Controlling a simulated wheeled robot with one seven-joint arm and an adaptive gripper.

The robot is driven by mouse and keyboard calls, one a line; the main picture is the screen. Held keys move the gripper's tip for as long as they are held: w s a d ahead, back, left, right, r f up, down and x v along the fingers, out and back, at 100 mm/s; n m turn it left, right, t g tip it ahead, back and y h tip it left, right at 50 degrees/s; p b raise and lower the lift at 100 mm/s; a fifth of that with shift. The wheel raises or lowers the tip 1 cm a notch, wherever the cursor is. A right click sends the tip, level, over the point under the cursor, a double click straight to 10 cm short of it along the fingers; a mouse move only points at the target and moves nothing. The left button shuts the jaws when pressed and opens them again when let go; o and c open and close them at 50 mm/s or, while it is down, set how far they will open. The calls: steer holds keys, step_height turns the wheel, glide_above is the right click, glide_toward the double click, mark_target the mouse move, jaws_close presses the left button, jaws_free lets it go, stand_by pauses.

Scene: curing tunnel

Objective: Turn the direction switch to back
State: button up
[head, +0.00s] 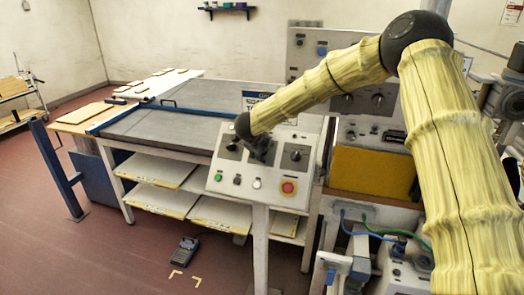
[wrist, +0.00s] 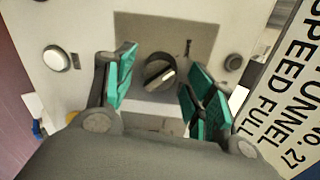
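The sloped control box (head: 268,192) stands on a post, with dark rotary knobs on its face. A black rotary knob with a pale pointer line (wrist: 158,72) sits on a grey plate in the wrist view. My gripper (wrist: 158,90) is open, its teal pads on either side of this knob, with gaps between pads and knob. In the head view my gripper (head: 262,150) is over the upper middle of the box and hides part of it. Another knob (head: 295,153) is to its right. No readable label tells which knob is the direction switch.
The box also carries a green button (head: 218,178), a white button (head: 257,183) and a red mushroom button (head: 288,187). A sign reading "TUNNEL No. 27 SPEED FULL" (wrist: 285,85) is close on the right in the wrist view. A grey-topped table (head: 165,130) stands behind.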

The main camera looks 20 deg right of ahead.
steer(key=shift+r, duration=0.1)
steer(key=v, duration=1.1)
steer(key=shift+s+r, duration=0.25)
steer(key=shift+s, duration=0.05)
steer(key=shift+a, duration=0.15)
steer(key=s+f+n, duration=0.2)
steer(key=f, duration=0.4)
steer(key=s+f+n, duration=0.2)
steer(key=f+n, duration=0.1)
steer(key=f, duration=0.4)
steer(key=s+f+n+b, duration=0.1)
steer(key=s+f+n, duration=0.1)
steer(key=f, duration=0.5)
steer(key=shift+s+a+f, duration=0.2)
steer(key=shift+s+f, duration=0.05)
steer(key=shift+s, duration=0.3)
steer(key=s+f+n+g+y+b, duration=0.1)
steer(key=s+f+n+g+y, duration=0.2)
steer(key=s+f+n, duration=1.65)
steer(key=s+f+g+y, duration=0.1)
steer(key=s+f, duration=0.4)
steer(key=s, duration=1)
steer(key=s+f+g+b, duration=0.1)
steer(key=s+f+g, duration=0.2)
steer(key=s, duration=1.2)
step_height(320, 180, down, 2)
steer(key=shift+f+y, duration=0.1)
steer(key=shift+y, duration=0.3)
